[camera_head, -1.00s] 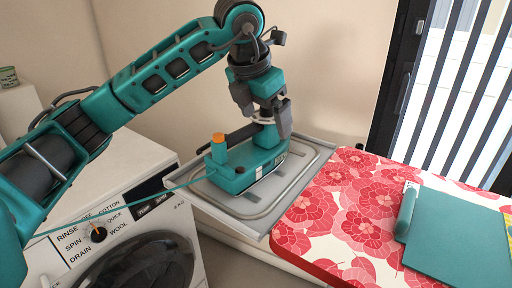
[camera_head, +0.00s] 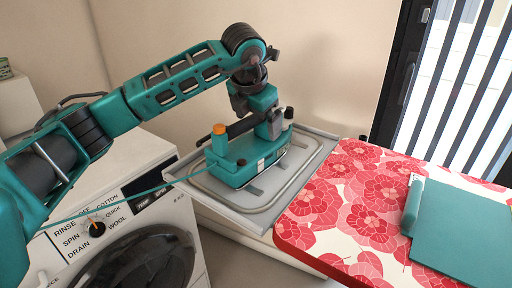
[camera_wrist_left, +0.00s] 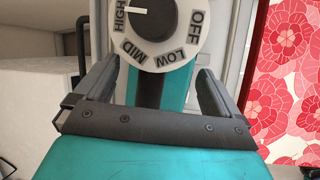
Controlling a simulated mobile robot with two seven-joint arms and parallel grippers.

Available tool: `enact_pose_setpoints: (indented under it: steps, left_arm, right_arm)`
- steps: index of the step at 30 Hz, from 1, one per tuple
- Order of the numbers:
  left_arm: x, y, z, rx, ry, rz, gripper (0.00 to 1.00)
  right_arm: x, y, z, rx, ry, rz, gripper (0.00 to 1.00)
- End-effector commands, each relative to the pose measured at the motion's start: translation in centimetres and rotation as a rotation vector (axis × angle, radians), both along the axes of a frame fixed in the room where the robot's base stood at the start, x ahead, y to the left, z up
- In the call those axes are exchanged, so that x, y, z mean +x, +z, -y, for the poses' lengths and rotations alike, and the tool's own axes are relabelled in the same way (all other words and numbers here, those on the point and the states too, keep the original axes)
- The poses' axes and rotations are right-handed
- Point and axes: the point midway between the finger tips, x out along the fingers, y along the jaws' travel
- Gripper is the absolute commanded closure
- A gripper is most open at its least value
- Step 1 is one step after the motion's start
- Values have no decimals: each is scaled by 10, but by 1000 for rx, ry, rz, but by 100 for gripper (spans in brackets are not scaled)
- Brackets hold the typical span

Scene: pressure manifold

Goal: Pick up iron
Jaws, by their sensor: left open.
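The teal iron (camera_head: 238,173) stands on the grey rest tray at the end of the ironing board. It has an orange-topped teal post at its left end and a teal cord running left. In the left wrist view its round white dial (camera_wrist_left: 157,42) reads HIGH, MID, LOW and OFF. My left gripper (camera_head: 270,125) is over the right part of the iron, pointing down. My right gripper is not in view.
The ironing board (camera_head: 345,205) has a red flower cover. A teal board or folded piece (camera_head: 465,235) lies on it at the right. A white washing machine (camera_head: 190,235) stands at the left, below my arm. A wall is close behind the tray.

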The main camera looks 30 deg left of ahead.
Motion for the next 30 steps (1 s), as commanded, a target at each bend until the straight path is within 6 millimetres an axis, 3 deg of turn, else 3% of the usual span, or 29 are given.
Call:
enact_pose_setpoints:
  steps: [6, 14, 30]
  left_arm:
    - [11, -25, -4, -1, 1, -1, 3]
    - [12, -27, -4, -1, 0, 0, 3]
    - [12, -27, -4, -1, 0, 0, 54]
  right_arm:
    - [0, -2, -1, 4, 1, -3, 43]
    - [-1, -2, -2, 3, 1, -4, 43]
    - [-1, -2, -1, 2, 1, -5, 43]
